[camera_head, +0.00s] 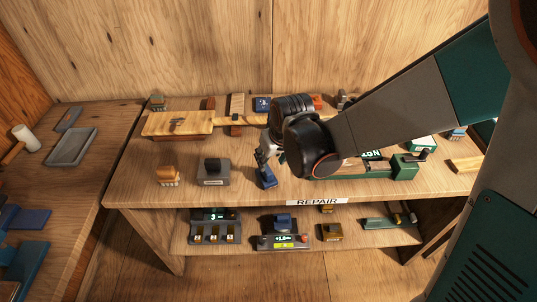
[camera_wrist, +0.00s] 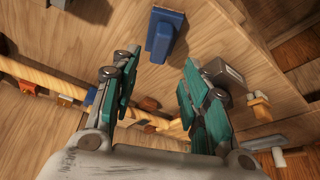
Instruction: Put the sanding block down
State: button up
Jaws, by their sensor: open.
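A blue block (camera_head: 267,179) stands on the wooden bench top (camera_head: 236,188), near its front edge. It is probably the sanding block, though its shape does not make this certain. In the wrist view the blue block (camera_wrist: 163,36) lies just beyond the fingertips, on bare wood. My gripper (camera_head: 264,158) is above and close to it in the head view. In the wrist view my gripper (camera_wrist: 157,68) has its fingers wide apart, with nothing between them. Whether a finger touches the block cannot be told.
A grey block with a dark knob (camera_head: 213,174) and a brush (camera_head: 168,178) stand left of the blue block. A long wooden piece (camera_head: 178,124) lies behind. A green vise (camera_head: 403,168) is at right. The lower shelf (camera_head: 348,238) holds several items. Some bench front is bare.

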jog(key=shift+p+v, duration=0.75)
jog(key=shift+v, duration=0.7)
jog(key=s+d+r+m+t, duration=0.1)
jog(key=s+d+r+m, duration=0.1)
jog(key=s+d+r, duration=0.5)
jog(key=s+d+r+m+t+h+b, duration=0.1)
jog(key=s+d+r, duration=0.3)
jog(key=s+d, duration=0.4)
jog(key=shift+s+r+m+t+h+b, duration=0.3)
jog(key=shift+s+m+t+b, duration=0.25)
jog(key=shift+s+b, duration=0.2)
jog(key=shift+o, duration=0.5)
